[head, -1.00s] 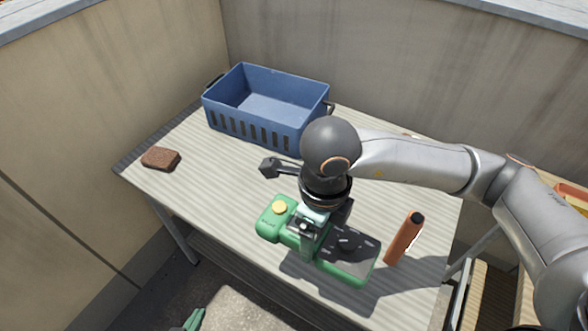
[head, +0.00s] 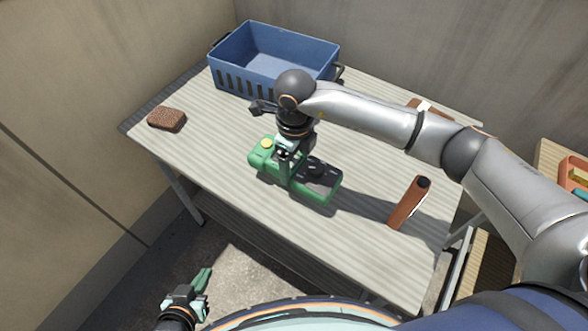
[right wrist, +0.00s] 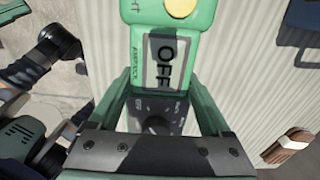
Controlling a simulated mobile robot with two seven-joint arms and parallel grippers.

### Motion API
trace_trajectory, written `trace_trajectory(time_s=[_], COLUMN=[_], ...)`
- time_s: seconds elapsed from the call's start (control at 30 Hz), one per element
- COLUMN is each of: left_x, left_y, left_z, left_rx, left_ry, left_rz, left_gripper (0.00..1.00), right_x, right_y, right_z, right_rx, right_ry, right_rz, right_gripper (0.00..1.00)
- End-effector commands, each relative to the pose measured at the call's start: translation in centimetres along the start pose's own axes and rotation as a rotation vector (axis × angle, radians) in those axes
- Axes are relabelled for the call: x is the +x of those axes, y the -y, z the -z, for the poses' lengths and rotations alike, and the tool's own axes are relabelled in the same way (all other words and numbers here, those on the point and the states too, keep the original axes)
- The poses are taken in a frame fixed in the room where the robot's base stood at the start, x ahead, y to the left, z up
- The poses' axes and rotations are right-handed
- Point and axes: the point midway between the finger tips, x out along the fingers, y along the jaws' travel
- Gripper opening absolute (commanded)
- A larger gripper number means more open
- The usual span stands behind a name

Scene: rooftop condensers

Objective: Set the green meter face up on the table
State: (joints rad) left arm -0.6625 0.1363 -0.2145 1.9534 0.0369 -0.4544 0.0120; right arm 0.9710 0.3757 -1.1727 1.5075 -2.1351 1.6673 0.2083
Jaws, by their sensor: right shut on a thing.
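The green meter (head: 262,156) is at the middle of the table (head: 215,120), its face with a dark dial panel and yellow button upward. In the right wrist view the meter (right wrist: 139,45) shows its display reading OFF, with the dial partly hidden by the gripper. My right gripper (head: 287,166) points down from above and is shut across the meter's middle. I cannot tell whether the meter's underside touches the table. My left gripper (head: 204,279) is low at the front left, off the table and away from the meter; its jaw opening is unclear.
A blue crate (head: 235,83) stands at the back. A brown block (head: 167,119) lies at the left edge. An orange-brown tube with a black top (head: 406,206) is right of the meter. A wooden side surface with an orange container (head: 577,172) is at right. The table's front left is clear.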

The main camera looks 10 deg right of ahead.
Motion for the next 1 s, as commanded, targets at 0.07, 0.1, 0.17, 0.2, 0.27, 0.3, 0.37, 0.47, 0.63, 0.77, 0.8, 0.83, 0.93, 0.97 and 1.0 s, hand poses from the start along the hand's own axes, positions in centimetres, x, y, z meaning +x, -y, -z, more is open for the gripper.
trace_trajectory(time_s=[0.07,0.1,0.17,0.2,0.27,0.3,0.37,0.47,0.63,0.77,0.8,0.83,0.93,0.97,1.0], left_x=[0.0,0.1,0.0,0.0,0.0,0.1,0.1,0.1,0.3,0.3,0.3,0.3,0.3,0.3,0.3], left_y=[0.0,0.0,0.0,0.0,0.0,0.0,0.0,0.1,0.1,0.0,0.0,0.0,0.0,0.0,-0.1], left_z=[0.0,0.0,0.2,0.3,0.5,0.6,0.7,0.9,0.7,0.6,0.6,0.6,0.7,0.7,0.6], left_rx=[0.000,0.000,0.001,0.001,0.002,0.002,0.003,0.003,0.003,0.003,0.003,0.003,0.003,0.003,0.003], left_ry=[0.000,0.000,-0.001,-0.003,-0.006,-0.008,-0.012,-0.015,-0.015,-0.012,-0.012,-0.012,-0.013,-0.013,-0.012], left_rz=[-0.001,-0.001,-0.001,-0.001,-0.001,0.000,0.000,0.000,0.000,-0.001,-0.002,-0.002,-0.002,-0.002,-0.003], left_gripper=[0.00,0.00,0.00,0.00,0.00,0.00,0.00,0.00,0.00,0.00,0.00,0.00,0.00,0.00,0.00], right_x=[0.3,0.6,1.4,2.0,2.9,3.3,3.5,3.5,3.7,3.9,3.9,3.9,3.9,3.9,3.9], right_y=[0.1,0.2,0.1,0.2,0.2,0.2,0.3,0.3,0.3,0.3,0.3,0.3,0.3,0.3,0.3], right_z=[-0.3,-0.5,-0.4,-0.4,-0.4,-0.4,-0.5,-0.5,-0.5,-0.4,-0.4,-0.4,-0.4,-0.4,-0.4], right_rx=[0.000,0.001,0.000,0.000,0.001,0.001,0.000,-0.001,0.000,0.000,0.000,0.000,0.000,0.000,0.000], right_ry=[0.002,0.001,-0.002,-0.002,-0.002,0.000,0.002,0.003,0.002,0.000,0.000,0.000,-0.001,-0.001,-0.001], right_rz=[0.000,-0.001,-0.003,-0.003,-0.003,-0.002,0.000,0.000,0.000,0.000,0.000,0.000,0.000,0.000,0.000], right_gripper=[0.00,0.00,0.00,0.00,0.00,0.00,0.00,0.00,0.00,0.89,0.93,0.97,1.00,1.00,1.00])
